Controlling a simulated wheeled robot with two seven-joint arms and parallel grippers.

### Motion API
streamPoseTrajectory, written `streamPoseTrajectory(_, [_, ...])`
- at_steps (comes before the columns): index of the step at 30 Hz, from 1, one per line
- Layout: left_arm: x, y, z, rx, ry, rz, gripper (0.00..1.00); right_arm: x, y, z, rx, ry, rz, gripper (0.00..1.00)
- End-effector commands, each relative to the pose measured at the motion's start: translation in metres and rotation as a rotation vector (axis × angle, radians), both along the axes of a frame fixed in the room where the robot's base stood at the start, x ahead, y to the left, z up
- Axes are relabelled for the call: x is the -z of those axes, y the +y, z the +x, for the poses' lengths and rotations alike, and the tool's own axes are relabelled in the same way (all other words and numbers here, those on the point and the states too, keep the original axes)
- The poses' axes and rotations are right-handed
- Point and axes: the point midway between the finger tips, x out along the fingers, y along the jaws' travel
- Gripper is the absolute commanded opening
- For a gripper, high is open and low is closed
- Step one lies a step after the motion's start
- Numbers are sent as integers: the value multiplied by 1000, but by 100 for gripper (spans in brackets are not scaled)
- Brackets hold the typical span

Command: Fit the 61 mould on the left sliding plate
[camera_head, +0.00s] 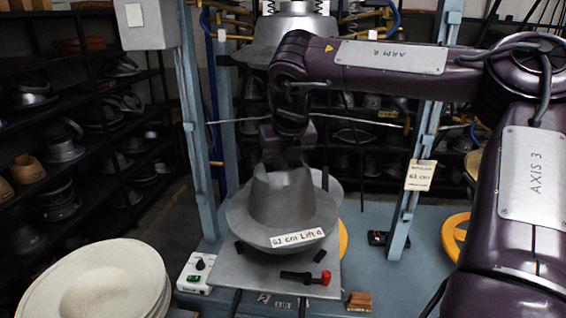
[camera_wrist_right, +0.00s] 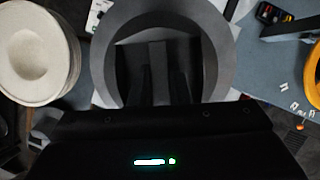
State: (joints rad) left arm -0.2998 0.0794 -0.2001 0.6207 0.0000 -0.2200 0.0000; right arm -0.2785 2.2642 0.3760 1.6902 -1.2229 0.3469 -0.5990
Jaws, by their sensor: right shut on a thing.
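The grey hat-shaped mould (camera_head: 265,220) has a white label reading "61 cm Lift 4" on its front brim. It is over the left sliding plate (camera_head: 300,272), crown up; I cannot tell whether it rests fully on the plate. My right gripper (camera_head: 287,162) reaches down from above and is shut on the top of the crown. In the right wrist view, the mould's brim (camera_wrist_right: 226,30) rings the dark fingers (camera_wrist_right: 157,85). The fingertips are hard to make out there. My left gripper is not in view.
Small black blocks (camera_head: 320,256) and a red-ended black handle (camera_head: 305,278) are at the plate's front. A stack of pale felt hats (camera_head: 95,280) stands at left. A control box (camera_head: 196,272) is beside the plate. The press head (camera_head: 265,50) hangs behind, between blue posts.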

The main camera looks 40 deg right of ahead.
Motion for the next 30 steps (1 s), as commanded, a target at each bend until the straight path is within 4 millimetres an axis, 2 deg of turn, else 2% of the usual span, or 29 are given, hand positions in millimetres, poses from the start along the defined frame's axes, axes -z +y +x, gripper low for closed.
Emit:
streamPoseTrajectory(10, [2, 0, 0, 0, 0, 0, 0, 0, 0, 1, -1, -8, -1, 0])
streamPoseTrajectory(30, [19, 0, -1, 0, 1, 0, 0, 26, 0, 1, -1, -7, -1, 0])
